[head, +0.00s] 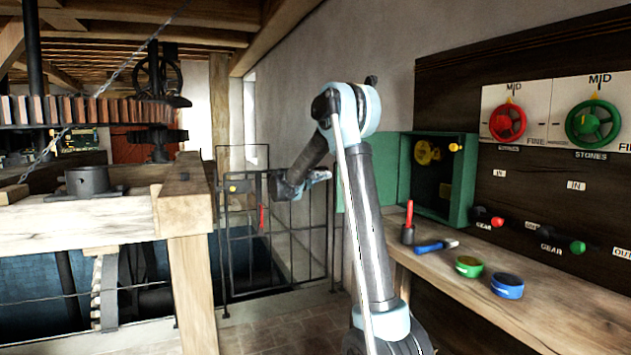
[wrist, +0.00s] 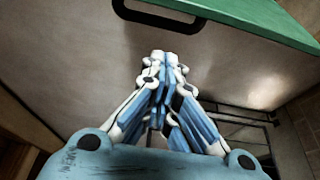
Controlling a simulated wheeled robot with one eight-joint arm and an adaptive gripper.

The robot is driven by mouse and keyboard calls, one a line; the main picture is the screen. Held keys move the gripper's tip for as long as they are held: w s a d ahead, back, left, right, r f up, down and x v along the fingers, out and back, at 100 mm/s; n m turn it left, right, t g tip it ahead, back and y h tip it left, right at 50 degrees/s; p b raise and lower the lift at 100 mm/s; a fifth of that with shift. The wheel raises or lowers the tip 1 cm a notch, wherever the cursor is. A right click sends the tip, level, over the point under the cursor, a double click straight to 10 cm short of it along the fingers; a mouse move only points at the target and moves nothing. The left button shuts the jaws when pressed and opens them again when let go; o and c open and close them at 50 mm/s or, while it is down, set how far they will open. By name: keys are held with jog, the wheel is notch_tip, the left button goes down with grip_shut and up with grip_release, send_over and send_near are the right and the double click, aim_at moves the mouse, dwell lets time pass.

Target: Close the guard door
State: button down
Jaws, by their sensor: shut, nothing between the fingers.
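The green door panel (head: 376,175), which I take for the guard door, stands swung open to the left of the green wall box (head: 462,185). The box's dark inside and a yellow wheel (head: 427,152) show. My gripper (head: 327,175) is shut and empty, left of the panel's outer edge, pointing towards it. In the wrist view the gripper's closed fingertips (wrist: 160,57) are in front of a pale grey surface. A green edge (wrist: 255,20) and a black looped handle (wrist: 150,17) lie above them. Whether the fingertips touch anything I cannot tell.
A wooden bench (head: 470,280) under the box holds a red-handled tool (head: 408,225), a blue brush (head: 435,246), a green cup (head: 468,267) and a blue cup (head: 507,286). A black barred gate (head: 270,250) stands behind my gripper. Wooden beams (head: 110,215) fill the left.

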jog(key=shift+s+d, duration=1.2)
jog(key=shift+s, duration=0.25)
